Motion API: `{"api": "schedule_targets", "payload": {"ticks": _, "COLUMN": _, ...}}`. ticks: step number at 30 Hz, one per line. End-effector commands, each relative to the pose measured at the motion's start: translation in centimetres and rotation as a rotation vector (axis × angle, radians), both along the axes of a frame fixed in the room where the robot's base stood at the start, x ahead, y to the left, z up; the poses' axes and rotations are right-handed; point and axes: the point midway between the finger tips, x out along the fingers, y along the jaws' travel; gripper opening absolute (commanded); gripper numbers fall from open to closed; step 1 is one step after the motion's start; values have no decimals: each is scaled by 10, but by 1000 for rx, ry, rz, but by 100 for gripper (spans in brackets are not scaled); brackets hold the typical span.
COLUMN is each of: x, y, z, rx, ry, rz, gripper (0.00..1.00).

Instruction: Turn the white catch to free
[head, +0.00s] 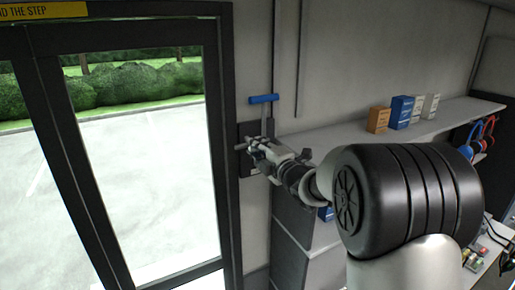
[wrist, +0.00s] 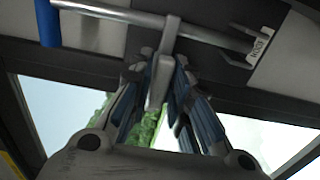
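The white catch (wrist: 160,75) is a pale lever hanging from a metal rod (wrist: 205,33) in the wrist view. My gripper (wrist: 160,66) has its blue-padded fingers drawn in on either side of the lever and looks shut on it; the exact contact is hard to see. In the head view my gripper (head: 258,148) is at the dark plate (head: 246,165) on the wall beside the door, and it hides most of the catch.
A blue handle (head: 264,99) is just above my gripper. A glass door (head: 150,170) stands to the left. A shelf (head: 345,134) with several small boxes (head: 401,112) runs along the wall to the right. A small lettered label (wrist: 259,44) is beside the rod.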

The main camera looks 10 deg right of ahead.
Motion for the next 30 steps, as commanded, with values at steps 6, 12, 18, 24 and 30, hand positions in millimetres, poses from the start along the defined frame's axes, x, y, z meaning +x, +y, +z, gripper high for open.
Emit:
{"api": "schedule_targets", "payload": {"ticks": 6, "x": 0, "y": 0, "z": 0, "rx": 0, "ry": 0, "rz": 0, "gripper": 1}}
{"api": "schedule_targets", "payload": {"ticks": 12, "x": 0, "y": 0, "z": 0, "rx": 0, "ry": 0, "rz": 0, "gripper": 0}}
{"api": "schedule_targets", "payload": {"ticks": 18, "x": 0, "y": 0, "z": 0, "rx": 16, "ry": 4, "rz": 0, "gripper": 0}}
{"api": "schedule_targets", "payload": {"ticks": 24, "x": 0, "y": 0, "z": -1, "rx": 89, "ry": 27, "rz": 0, "gripper": 0}}
{"api": "schedule_targets", "payload": {"ticks": 30, "x": 0, "y": 0, "z": -2, "rx": 231, "ry": 73, "rz": 1, "gripper": 0}}
